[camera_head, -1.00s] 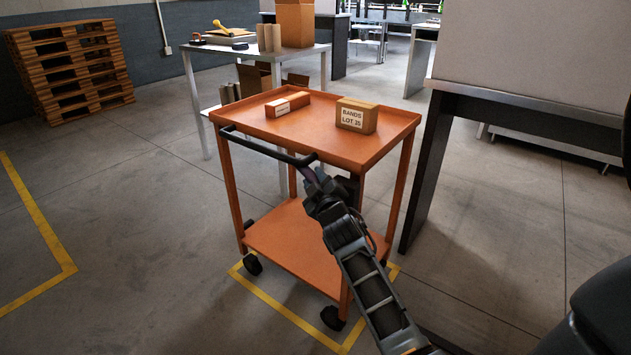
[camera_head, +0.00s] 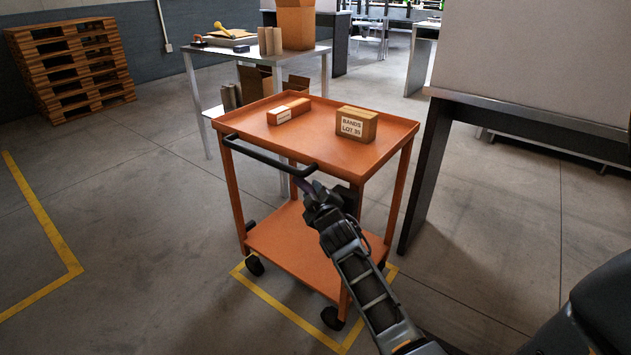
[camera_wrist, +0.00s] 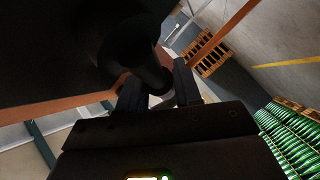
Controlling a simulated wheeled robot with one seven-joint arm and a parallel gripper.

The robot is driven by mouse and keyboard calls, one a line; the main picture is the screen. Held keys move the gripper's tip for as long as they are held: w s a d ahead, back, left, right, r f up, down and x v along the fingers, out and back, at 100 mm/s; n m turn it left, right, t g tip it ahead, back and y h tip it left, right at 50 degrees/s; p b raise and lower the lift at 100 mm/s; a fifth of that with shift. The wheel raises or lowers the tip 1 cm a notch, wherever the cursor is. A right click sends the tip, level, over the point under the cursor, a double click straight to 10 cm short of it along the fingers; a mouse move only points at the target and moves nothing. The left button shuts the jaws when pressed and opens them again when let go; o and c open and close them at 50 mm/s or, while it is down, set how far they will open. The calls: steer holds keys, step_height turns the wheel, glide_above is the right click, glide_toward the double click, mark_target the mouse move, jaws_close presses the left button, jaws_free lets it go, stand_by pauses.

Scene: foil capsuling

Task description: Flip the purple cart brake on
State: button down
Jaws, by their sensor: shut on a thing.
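The orange cart (camera_head: 335,150) stands upright on the floor, with a black push handle (camera_head: 262,156) along its near left side. The purple brake lever (camera_head: 301,184) shows as a small piece just under the handle's right end. My gripper (camera_head: 308,190) is shut on it, reaching up from the lower right; the fingers hide most of the lever. In the wrist view, my gripper's two fingers (camera_wrist: 158,95) close around a small, dim greyish-purple piece below the dark handle. Which way the brake is set cannot be told.
Two boxes (camera_head: 357,124) (camera_head: 288,111) sit on the cart's top. A worktable (camera_head: 222,50) stands behind, and a dark-legged bench (camera_head: 430,160) stands close on the right. Pallets (camera_head: 70,70) are stacked at the far left. Open floor lies to the left.

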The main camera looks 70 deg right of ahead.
steer(key=f+n+g+y+p, duration=0.1)
steer(key=p, duration=0.2)
steer(key=f+n+g+y+p, duration=0.1)
steer(key=p, duration=0.2)
steer(key=shift+w+g+p, duration=0.35)
steer(key=shift+g+p, duration=0.05)
steer(key=shift+s+f+n+g+y+p, duration=0.15)
steer(key=shift+f+n+g+y+p, duration=0.25)
steer(key=shift+f+g+p, duration=0.45)
steer(key=shift+s+f+n+g+y+p, duration=0.15)
steer(key=shift+f+n+g+y+p, duration=0.15)
steer(key=shift+f+n+g+p, duration=0.5)
steer(key=shift+f+m, duration=0.2)
steer(key=shift+m, duration=0.1)
steer(key=c, duration=0.9)
jaws_free()
steer(key=shift+o, duration=0.2)
steer(key=shift+a, duration=0.1)
steer(key=p+v, duration=0.1)
steer(key=v, duration=0.6)
steer(key=shift+s+a+r, duration=0.2)
steer(key=shift+r, duration=0.1)
